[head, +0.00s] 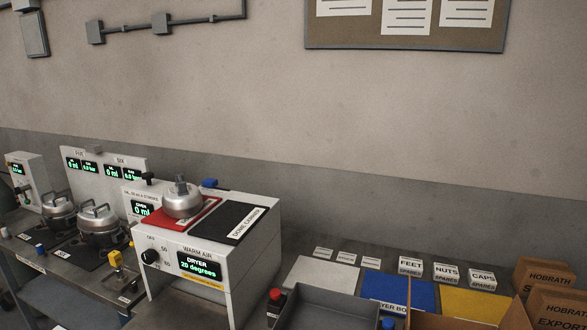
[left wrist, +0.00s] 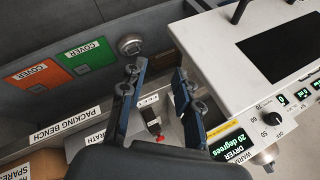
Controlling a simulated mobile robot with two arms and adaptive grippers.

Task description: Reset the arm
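In the left wrist view my left gripper (left wrist: 158,88) has its two dark fingers apart with nothing between them. It is beside the white warm air dryer (left wrist: 225,85), above the bench area. Neither arm nor gripper shows in the head view. There the dryer (head: 235,250) stands on the bench, its display reading 20 degrees. My right gripper is in neither view.
Two more silver pots (head: 100,219) stand left of the dryer before filling panels. Orange (left wrist: 38,84) and green cover panels show in the wrist view.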

